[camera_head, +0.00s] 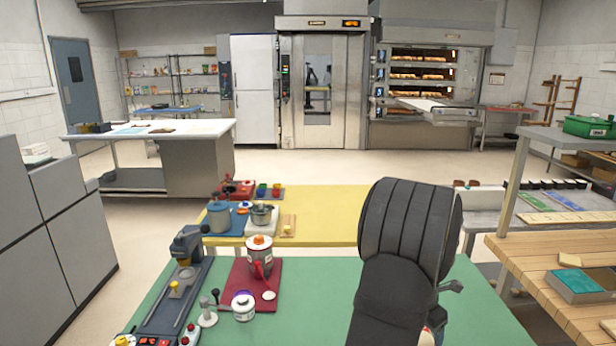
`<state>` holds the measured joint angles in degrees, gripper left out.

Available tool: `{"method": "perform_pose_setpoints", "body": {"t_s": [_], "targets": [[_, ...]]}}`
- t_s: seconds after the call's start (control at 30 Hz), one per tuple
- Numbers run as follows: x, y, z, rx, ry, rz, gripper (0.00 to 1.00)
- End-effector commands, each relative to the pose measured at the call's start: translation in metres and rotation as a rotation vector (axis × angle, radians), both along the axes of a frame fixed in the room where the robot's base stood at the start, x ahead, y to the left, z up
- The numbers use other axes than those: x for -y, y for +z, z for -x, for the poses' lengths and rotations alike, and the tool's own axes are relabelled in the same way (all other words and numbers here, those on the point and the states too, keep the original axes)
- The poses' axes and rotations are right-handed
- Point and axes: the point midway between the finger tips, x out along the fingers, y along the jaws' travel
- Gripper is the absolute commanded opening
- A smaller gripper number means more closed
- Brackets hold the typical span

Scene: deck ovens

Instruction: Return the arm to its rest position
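My arm (408,235) rises dark and ribbed over the right part of the green table, close to the camera. A small dark piece (452,287) sticks out to the right of its lower part and may belong to my gripper. The fingers do not show clearly, so I cannot tell whether they are open or shut, or whether they hold anything. The green table (330,290) lies below and to the left of the arm, and the arm hides its right part.
A grey machine (178,290) stands at the table's left edge. A yellow table (330,215) stands behind; a wooden bench (560,255) is right. Green tabletop between mat and arm is clear.

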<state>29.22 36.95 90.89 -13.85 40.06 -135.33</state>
Motion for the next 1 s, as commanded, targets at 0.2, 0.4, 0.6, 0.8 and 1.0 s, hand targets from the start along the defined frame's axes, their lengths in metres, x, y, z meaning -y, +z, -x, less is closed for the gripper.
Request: {"method": "perform_pose_setpoints", "body": {"t_s": [0.2, 0.4, 0.6, 0.8, 1.0], "targets": [[-0.002, -0.028, 0.001, -0.001, 0.001, -0.001, 0.73], [-0.011, 0.012, 0.004, 0.003, 0.001, 0.002, 0.73], [-0.020, 0.048, 0.009, 0.004, 0.001, 0.002, 0.73], [-0.030, 0.086, 0.014, 0.004, 0.001, 0.001, 0.73], [-0.019, 0.041, 0.010, -0.004, -0.001, -0.002, 0.73]]}}
